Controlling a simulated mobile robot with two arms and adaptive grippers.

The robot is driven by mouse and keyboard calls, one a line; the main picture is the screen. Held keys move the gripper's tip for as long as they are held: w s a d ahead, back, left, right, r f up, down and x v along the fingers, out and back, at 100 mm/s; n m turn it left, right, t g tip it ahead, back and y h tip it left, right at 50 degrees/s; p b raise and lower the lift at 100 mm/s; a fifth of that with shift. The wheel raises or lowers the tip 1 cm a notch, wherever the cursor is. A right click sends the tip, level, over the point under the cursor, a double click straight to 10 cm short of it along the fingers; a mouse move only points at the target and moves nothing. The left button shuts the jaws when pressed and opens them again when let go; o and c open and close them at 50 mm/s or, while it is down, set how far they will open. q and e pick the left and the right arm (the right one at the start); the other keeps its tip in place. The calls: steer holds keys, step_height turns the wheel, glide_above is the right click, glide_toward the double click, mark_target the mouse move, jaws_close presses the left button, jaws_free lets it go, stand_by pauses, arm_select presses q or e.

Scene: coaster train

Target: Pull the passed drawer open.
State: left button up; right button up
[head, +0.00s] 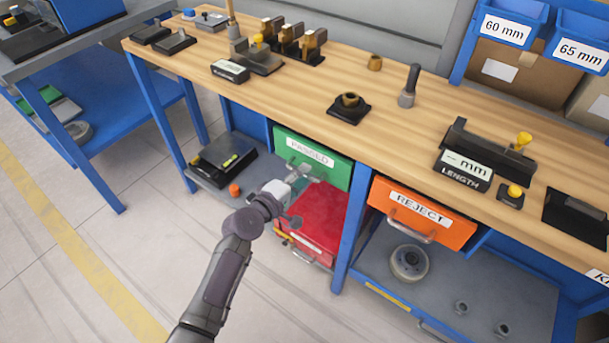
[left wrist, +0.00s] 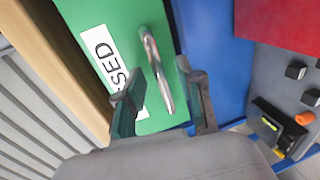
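The passed drawer (head: 340,174) has a green front with a white PASSED label and sits under the workbench, appearing closed. Its metal handle is partly hidden by my gripper in the head view; the handle (left wrist: 157,72) is clear in the left wrist view. My left gripper (head: 306,176) is at the drawer front, by the handle. In the left wrist view my left gripper (left wrist: 160,70) is open, with the handle between its two fingers and a visible gap to each. My right gripper is in neither view.
The orange REJECT drawer (head: 425,208) is to the right, past a blue table leg (head: 350,220). A black scale (head: 225,160) and an orange cap (head: 234,190) are on the lower shelf at left. Floor in front is clear.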

arm_select(q)
steer(key=shift+x, duration=0.8)
jaws_close()
